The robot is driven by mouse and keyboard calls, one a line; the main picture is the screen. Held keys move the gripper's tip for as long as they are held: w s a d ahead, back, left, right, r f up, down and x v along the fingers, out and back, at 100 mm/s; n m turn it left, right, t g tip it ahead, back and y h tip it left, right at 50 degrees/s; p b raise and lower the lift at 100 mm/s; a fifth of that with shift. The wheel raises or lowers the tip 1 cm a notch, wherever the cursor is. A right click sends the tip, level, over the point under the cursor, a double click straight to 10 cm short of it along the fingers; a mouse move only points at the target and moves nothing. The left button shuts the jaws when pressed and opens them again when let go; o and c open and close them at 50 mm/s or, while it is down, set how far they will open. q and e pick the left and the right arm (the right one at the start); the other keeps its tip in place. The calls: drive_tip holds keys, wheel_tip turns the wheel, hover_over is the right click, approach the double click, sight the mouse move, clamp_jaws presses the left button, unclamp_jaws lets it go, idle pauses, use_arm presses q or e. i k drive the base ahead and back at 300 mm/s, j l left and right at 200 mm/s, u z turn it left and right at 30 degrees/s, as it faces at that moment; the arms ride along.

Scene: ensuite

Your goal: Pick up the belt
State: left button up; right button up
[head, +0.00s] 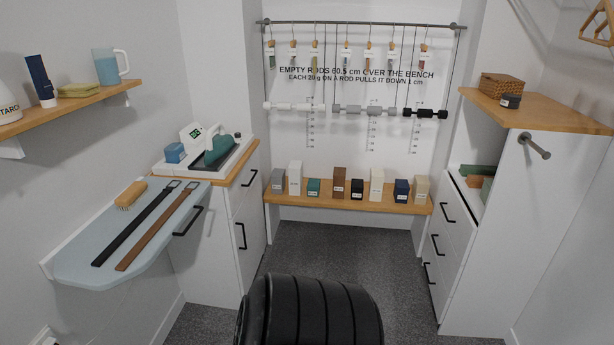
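Two belts lie side by side on the pale blue ironing board (75,262) at the left. One is a black belt (136,226) and the other is a brown belt (157,229), just to its right. Both lie flat and run from near left to far right, with buckles at the far ends. Neither of my grippers shows in the head view. A black ribbed part of my own body fills the bottom middle.
A wooden brush (131,194) lies on the board beside the black belt. A green iron (217,150) stands on the cabinet behind. A wooden shelf (108,90) overhangs at upper left. Small boxes line a low bench (330,200). The carpet (330,258) between is clear.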

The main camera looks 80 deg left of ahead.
sight(125, 262)
drive_tip(key=u, duration=3.7)
drive_tip(key=i+l+z, duration=0.2)
drive_tip(key=i+l, duration=0.35)
drive_tip(key=i, duration=0.15)
